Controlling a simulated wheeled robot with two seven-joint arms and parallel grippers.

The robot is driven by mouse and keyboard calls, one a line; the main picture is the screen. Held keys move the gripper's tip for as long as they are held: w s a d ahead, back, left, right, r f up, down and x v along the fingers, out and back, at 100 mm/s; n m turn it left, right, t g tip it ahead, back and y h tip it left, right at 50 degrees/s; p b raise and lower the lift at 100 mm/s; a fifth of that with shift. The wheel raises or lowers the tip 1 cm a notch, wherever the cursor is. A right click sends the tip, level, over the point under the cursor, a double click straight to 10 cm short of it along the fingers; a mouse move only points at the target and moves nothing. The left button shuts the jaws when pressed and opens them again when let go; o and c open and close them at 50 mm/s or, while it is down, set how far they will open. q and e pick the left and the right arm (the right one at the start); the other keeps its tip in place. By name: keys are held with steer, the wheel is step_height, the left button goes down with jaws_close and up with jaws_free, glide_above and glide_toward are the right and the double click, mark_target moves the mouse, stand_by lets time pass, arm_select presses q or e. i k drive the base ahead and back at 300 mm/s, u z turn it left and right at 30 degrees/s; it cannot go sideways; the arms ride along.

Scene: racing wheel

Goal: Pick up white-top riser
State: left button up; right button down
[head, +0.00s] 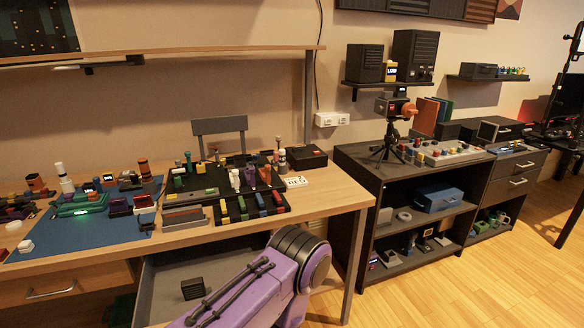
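A slim upright piece with a white upper part (62,172) stands at the left of the wooden desk, behind the blue mat (113,238). A small white-topped block (26,246) sits near the mat's left edge. I cannot tell which piece is the white-top riser. Neither gripper shows. A purple arm link of mine with a dark round joint rises from the bottom centre, in front of the desk and apart from these pieces.
Many small pieces crowd the mat and a black tray (272,215). An open grey drawer (160,277) holding a dark ribbed block (193,288) sits below the desk. A dark shelf unit (357,165) stands right. The wooden floor (480,290) at lower right is clear.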

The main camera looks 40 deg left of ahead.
mark_target(181, 173)
steer(key=z, duration=1.25)
steer(key=k, duration=1.85)
steer(key=u, duration=1.3)
